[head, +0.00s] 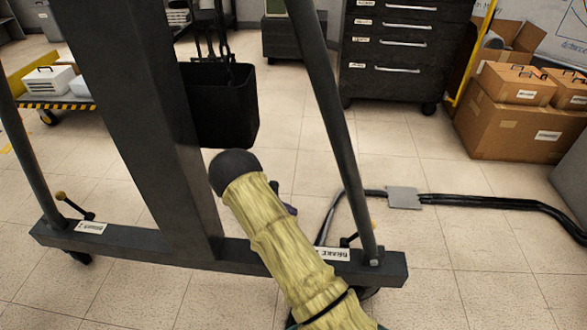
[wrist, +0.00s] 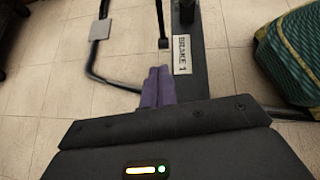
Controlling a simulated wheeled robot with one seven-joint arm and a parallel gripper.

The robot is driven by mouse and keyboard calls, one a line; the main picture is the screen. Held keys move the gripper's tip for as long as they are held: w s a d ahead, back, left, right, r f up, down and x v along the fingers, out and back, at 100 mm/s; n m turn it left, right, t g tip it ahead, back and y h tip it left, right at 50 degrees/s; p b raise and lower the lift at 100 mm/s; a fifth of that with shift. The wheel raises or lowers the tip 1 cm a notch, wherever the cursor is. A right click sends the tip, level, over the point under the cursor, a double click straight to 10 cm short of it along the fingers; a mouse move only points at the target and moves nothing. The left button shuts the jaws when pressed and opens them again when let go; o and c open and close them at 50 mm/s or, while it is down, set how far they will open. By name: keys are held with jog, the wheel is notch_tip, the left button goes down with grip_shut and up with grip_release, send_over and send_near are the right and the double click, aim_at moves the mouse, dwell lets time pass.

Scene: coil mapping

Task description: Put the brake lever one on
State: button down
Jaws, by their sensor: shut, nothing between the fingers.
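The brake lever one (head: 349,240) is a thin dark rod on the right end of the dark crossbar, beside a white label. In the wrist view, the label (wrist: 182,55) reads BRAKE 1. The lever (wrist: 161,20) runs up from a dark block at its lower end, and its far end is out of frame. My gripper (wrist: 159,69) shows its purple fingers pressed together and empty, just below that block; I cannot tell if they touch it. In the head view, my yellow-sleeved arm hides most of my gripper (head: 288,209).
A second lever (head: 75,207) with a tan knob stands at the crossbar's left end. Dark posts (head: 335,130) rise from the crossbar (head: 150,250). Black cables (head: 480,201) and a grey plate (head: 403,197) lie on the floor at right. A black bin (head: 222,105) hangs behind.

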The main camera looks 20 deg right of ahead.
jog(key=s+r+m+y+p, duration=0.2)
jog(key=r+p, duration=0.4)
jog(key=r, duration=0.5)
jog(key=s+r+m+y+p, duration=0.3)
jog(key=s+r+p, duration=0.2)
jog(key=r, duration=0.6)
jog(key=shift+a+r+m+p, duration=0.3)
jog(key=shift+m+p, duration=0.1)
jog(key=shift+p, duration=0.5)
jog(key=s+a+r+m+t+y, duration=0.1)
jog(key=s+r+m+t+y, duration=0.2)
jog(key=s+r+m, duration=0.4)
jog(key=s+a+r+m+t+y, duration=0.1)
jog(key=s+r+m+t+y, duration=0.3)
jog(key=s, duration=0.6)
notch_tip(320, 180, up, 23)
jog(key=n+g+h+p, duration=0.1)
jog(key=p, duration=2.1)
jog(key=shift+w+g+h+p, duration=0.15)
jog(key=shift+g+h+p, duration=0.15)
jog(key=shift+g, duration=0.1)
jog(key=shift+a, duration=0.1)
